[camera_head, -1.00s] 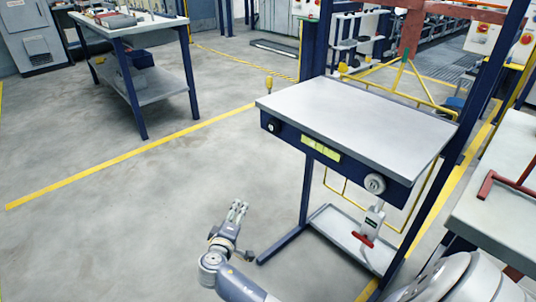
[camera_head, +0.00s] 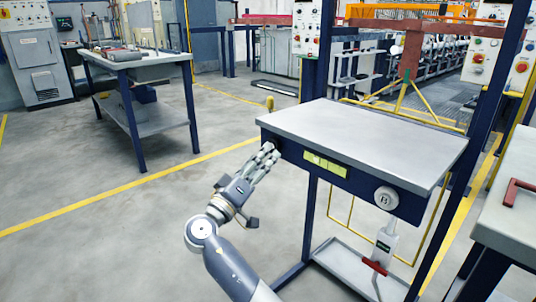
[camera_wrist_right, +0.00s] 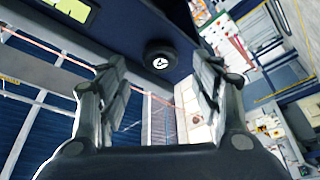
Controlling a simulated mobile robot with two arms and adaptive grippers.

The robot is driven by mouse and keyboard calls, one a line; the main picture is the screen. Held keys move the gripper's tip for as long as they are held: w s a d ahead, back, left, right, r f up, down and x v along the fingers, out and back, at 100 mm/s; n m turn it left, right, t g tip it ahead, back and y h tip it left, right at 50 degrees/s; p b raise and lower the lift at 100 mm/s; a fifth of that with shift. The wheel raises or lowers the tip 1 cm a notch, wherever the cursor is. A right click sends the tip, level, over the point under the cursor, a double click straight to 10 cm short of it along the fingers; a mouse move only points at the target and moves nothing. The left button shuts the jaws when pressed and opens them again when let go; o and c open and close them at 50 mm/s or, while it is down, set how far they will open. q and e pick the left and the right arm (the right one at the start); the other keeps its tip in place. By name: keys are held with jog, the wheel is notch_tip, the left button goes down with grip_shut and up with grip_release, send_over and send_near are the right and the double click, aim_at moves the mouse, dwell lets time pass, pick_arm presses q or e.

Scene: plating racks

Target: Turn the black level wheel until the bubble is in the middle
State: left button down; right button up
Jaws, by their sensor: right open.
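The black level wheel (camera_wrist_right: 161,57) shows in the right wrist view, with a small white mark at its centre. It sits on the dark blue front of the table, ahead of and between my right gripper's open fingers (camera_wrist_right: 165,92), and they do not grip it. In the head view my right gripper (camera_head: 268,153) is at the left end of the table's front and covers most or all of the wheel. The yellow-green level window (camera_head: 325,165) is to the right of it. Its bubble is too small to make out. My left gripper is not in view.
The grey table top (camera_head: 365,138) is bare. A pale round knob (camera_head: 386,198) marked B is at the right of its front. A red-handled part (camera_head: 374,266) stands below. Another bench (camera_head: 503,215) is at the right. Open floor lies to the left.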

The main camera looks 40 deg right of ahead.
aim_at(274, 145)
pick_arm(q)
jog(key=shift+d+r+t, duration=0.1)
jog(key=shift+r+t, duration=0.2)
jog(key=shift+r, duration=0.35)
pick_arm(e)
jog(key=shift+x, duration=1.95)
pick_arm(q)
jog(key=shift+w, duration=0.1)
pick_arm(e)
jog(key=c, duration=1.1)
